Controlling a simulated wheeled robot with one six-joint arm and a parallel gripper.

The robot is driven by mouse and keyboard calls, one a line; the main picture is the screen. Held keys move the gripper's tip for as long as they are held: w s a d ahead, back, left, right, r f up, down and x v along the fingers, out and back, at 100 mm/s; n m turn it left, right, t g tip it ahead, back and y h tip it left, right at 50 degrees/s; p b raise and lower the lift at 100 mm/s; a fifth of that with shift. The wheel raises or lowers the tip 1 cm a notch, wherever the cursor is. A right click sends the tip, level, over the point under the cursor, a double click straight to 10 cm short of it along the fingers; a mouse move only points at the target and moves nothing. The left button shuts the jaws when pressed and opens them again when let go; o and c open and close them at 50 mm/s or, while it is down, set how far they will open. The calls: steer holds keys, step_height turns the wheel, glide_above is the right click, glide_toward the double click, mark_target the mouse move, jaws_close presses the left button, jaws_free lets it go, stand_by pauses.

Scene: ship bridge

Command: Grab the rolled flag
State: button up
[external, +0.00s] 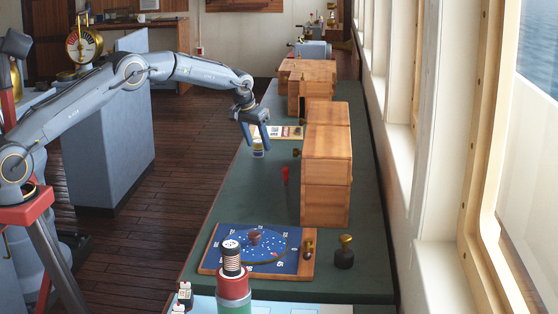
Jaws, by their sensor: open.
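My gripper (258,137) is open and points down over the left side of the green counter, with its fingers at or just above a small pale cylinder (258,149) with a yellowish part. The fingers partly hide this cylinder, and I cannot tell whether they touch it. It may be the rolled flag, but it is too small to be sure. A slim red item (285,175) is on the counter to the right and nearer the camera.
Wooden boxes (326,165) stand right of the gripper, with more behind. A blue chart board (262,249), a dark knobbed weight (344,252) and a red-green cylinder (233,287) are in front. The green counter (243,190) is clear between.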

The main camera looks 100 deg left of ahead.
steer(key=shift+a+f, duration=0.1)
steer(key=shift+f, duration=0.15)
steer(key=c, duration=1.1)
